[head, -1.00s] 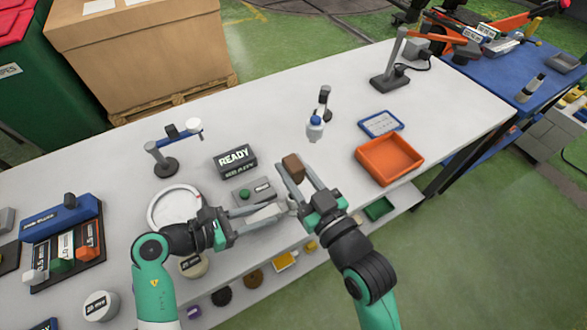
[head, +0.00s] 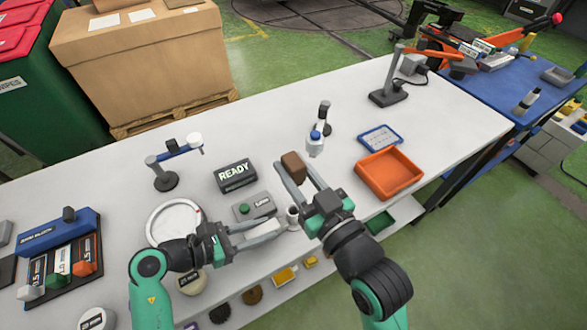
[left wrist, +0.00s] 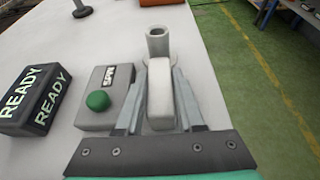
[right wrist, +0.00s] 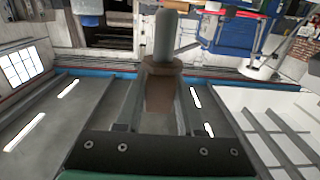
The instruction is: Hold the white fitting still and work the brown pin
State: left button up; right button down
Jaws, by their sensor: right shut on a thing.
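The white fitting (head: 265,229) lies near the table's front edge, with its upright round socket (head: 292,218) at its right end. In the left wrist view, the fitting's white block (left wrist: 160,98) lies between my left gripper's fingers (left wrist: 159,75), one along each side, and the hollow socket (left wrist: 157,42) stands beyond the fingertips. My left gripper (head: 262,229) looks slightly open around the block; contact is hard to judge. My right gripper (head: 292,177) is shut on the brown pin (head: 293,164), up and away from the socket. In the right wrist view, the brown pin (right wrist: 161,88) has a grey rounded end pointing away.
A grey box with a green button (head: 255,206) and a black READY sign (head: 237,175) stand behind the left gripper. An orange tray (head: 388,174), a blue-framed panel (head: 380,138) and a small stand with a white-and-blue head (head: 315,143) are further right. A white ring (head: 174,206) lies left.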

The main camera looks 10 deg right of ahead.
pick_arm(q)
jog(key=o, duration=0.5)
jog(key=shift+o, duration=0.2)
jog(key=v, duration=1.2)
jog(key=shift+s, duration=0.1)
pick_arm(e)
jog(key=shift+s+r, duration=0.1)
